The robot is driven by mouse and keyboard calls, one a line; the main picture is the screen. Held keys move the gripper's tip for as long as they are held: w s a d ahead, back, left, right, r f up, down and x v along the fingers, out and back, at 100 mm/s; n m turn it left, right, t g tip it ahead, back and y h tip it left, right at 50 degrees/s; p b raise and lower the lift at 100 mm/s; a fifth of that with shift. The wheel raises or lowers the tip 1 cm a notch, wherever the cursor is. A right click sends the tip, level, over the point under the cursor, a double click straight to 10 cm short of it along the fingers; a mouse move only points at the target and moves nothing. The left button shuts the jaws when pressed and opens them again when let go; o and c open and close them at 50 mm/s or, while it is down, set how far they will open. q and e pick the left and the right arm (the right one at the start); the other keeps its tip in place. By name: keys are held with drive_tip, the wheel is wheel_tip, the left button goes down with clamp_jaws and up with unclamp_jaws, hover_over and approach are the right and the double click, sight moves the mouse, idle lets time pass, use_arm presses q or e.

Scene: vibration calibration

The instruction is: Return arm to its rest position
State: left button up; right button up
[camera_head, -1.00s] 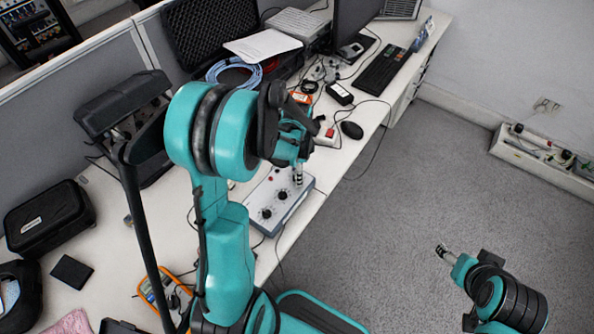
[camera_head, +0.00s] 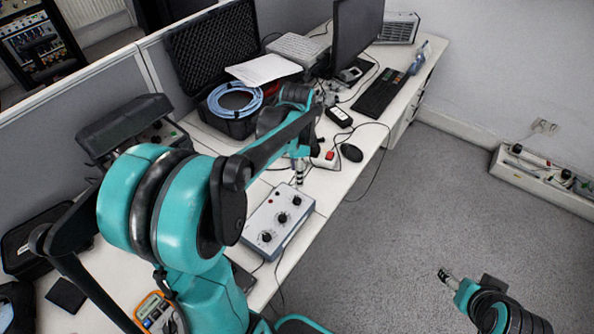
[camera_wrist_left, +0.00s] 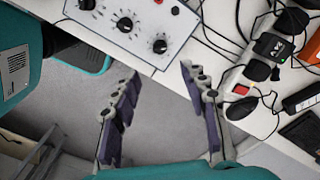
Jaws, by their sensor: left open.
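My left arm comes in from the left in the head view and reaches over the desk. My left gripper (camera_head: 299,172) hangs just beyond the far end of the grey control box with black knobs (camera_head: 277,222). In the left wrist view the left gripper (camera_wrist_left: 160,118) has its two fingers spread wide, with nothing between them. The control box shows at the top of that view (camera_wrist_left: 148,22), apart from the fingers. My right gripper (camera_head: 446,279) is at the lower right of the head view, over the floor. It is too small to tell whether it is open.
A power strip with a red switch (camera_head: 325,160), a mouse (camera_head: 351,152) and a keyboard (camera_head: 381,93) lie on the desk. An open black case holds a blue cable coil (camera_head: 235,100). A yellow multimeter (camera_head: 154,310) lies near.

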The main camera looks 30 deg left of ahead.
idle(0.3)
use_arm(q)
drive_tip(key=s+d+r+n+t, duration=0.3)
drive_tip(key=s+d+n+t, duration=0.4)
drive_tip(key=s+d+n, duration=0.3)
drive_tip(key=shift+s+d+r, duration=0.4)
drive_tip(key=shift+s+d, duration=0.1)
drive_tip(key=shift+d, duration=0.1)
idle(0.3)
